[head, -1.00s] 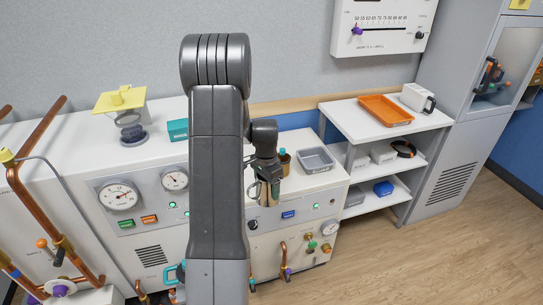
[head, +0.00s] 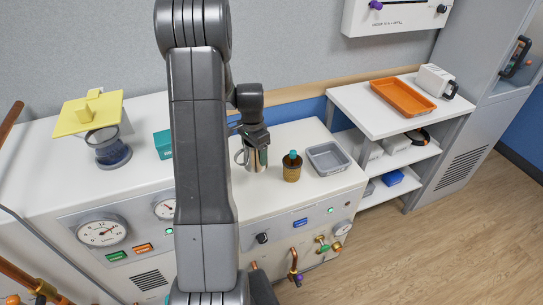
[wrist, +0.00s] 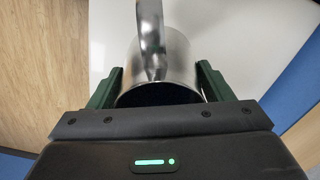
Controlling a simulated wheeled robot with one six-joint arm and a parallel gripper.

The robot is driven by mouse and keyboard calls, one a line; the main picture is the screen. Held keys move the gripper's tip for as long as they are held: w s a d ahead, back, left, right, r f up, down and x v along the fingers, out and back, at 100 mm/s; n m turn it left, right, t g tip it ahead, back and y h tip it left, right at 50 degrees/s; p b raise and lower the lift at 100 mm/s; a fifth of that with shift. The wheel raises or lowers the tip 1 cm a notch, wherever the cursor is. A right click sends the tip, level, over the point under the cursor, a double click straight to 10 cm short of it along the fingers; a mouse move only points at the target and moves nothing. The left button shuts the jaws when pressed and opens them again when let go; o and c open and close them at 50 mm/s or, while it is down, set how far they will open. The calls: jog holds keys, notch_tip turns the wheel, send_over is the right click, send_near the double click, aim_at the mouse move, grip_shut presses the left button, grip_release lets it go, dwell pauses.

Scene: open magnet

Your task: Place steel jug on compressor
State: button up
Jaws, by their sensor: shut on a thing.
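The steel jug (head: 256,162) is a shiny metal vessel with a loop handle. My gripper (head: 255,142) is shut on it from above, over the white top (head: 290,196) of the right-hand machine, which I take to be the compressor. In the wrist view the jug (wrist: 172,65) sits between the two green fingers of my gripper (wrist: 158,78), its handle toward the top of the picture. The jug looks upright; I cannot tell whether its base touches the top. My arm hides part of the machine.
A brown bottle with a teal cap (head: 292,168) and a grey tray (head: 328,158) stand just right of the jug. A teal box (head: 163,144) and a yellow-topped stand (head: 90,112) are to the left. An orange tray (head: 402,95) lies on the right shelf.

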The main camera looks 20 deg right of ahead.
jog(key=shift+f+p, duration=0.85)
jog(key=shift+f, duration=3.95)
jog(key=shift+f, duration=0.1)
jog(key=o, duration=1.2)
jog(key=shift+s, duration=0.1)
jog(key=shift+o, duration=0.2)
notch_tip(320, 180, up, 12)
jog(key=shift+r+b, duration=0.1)
jog(key=shift+b, duration=1.05)
notch_tip(320, 180, down, 12)
jog(key=shift+f+p, duration=0.2)
jog(key=shift+p, duration=0.8)
jog(key=shift+r, duration=0.2)
